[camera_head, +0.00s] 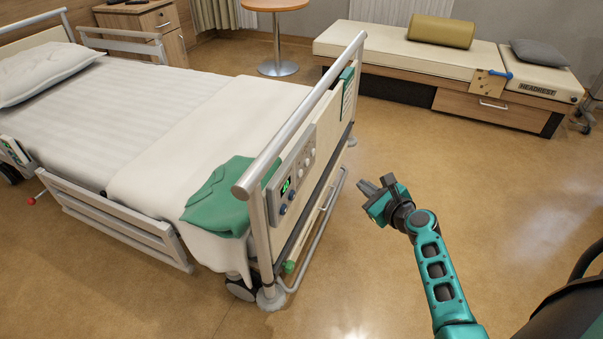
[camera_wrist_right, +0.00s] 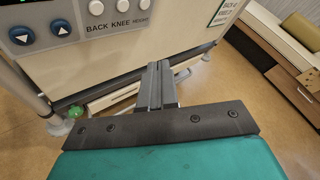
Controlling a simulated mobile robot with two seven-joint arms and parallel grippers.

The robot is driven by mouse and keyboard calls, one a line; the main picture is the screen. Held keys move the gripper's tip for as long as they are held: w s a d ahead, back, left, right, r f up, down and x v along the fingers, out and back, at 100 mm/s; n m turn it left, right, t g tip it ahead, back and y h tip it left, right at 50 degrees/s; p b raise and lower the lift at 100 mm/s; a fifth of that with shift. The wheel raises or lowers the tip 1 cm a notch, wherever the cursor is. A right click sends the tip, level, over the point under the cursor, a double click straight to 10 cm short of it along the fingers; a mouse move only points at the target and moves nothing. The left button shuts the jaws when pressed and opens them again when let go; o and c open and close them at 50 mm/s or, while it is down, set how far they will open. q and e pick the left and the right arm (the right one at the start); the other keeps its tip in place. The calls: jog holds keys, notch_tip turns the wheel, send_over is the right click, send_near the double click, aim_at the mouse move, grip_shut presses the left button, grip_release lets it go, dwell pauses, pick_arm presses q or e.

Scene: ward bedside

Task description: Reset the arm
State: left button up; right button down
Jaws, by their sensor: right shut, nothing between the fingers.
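My right gripper (camera_head: 371,187) is shut and empty, held in the air to the right of the bed's foot end. Its teal arm reaches in from the lower right. In the right wrist view the closed fingers (camera_wrist_right: 157,85) point toward the bed's footboard (camera_wrist_right: 125,62), apart from it as far as I can tell. The footboard's control panel (camera_head: 292,178) has a green display and several buttons; in the wrist view its lower edge (camera_wrist_right: 80,20) reads "BACK KNEE HEIGHT". My left gripper is not in view.
The bed (camera_head: 150,110) fills the left, with a green folded cloth (camera_head: 222,197) at its foot corner. A padded bench (camera_head: 400,50) with a bolster (camera_head: 441,31) stands at the back right. A round table (camera_head: 276,6) stands behind. The floor (camera_head: 500,190) right of the bed is clear.

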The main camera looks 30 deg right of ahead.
jog(key=s+a+n+g+y, duration=0.1)
jog(key=s+a+n, duration=0.4)
jog(key=a+n, duration=0.5)
jog(key=s+a+f+n+g+y, duration=0.1)
jog(key=s+a+n+g+y, duration=0.1)
jog(key=s+a+n, duration=0.8)
jog(key=s+a+n+g+y, duration=0.1)
jog(key=a+n, duration=0.6)
jog(key=n, duration=0.7)
pick_arm(q)
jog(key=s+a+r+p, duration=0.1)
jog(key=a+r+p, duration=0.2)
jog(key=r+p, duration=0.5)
jog(key=p, duration=0.4)
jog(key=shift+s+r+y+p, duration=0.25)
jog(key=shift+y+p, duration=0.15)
pick_arm(e)
jog(key=s+d+r+h, duration=0.1)
jog(key=d+r, duration=0.3)
jog(key=r, duration=0.4)
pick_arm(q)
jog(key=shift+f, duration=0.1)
pick_arm(e)
jog(key=shift+s+f, duration=0.1)
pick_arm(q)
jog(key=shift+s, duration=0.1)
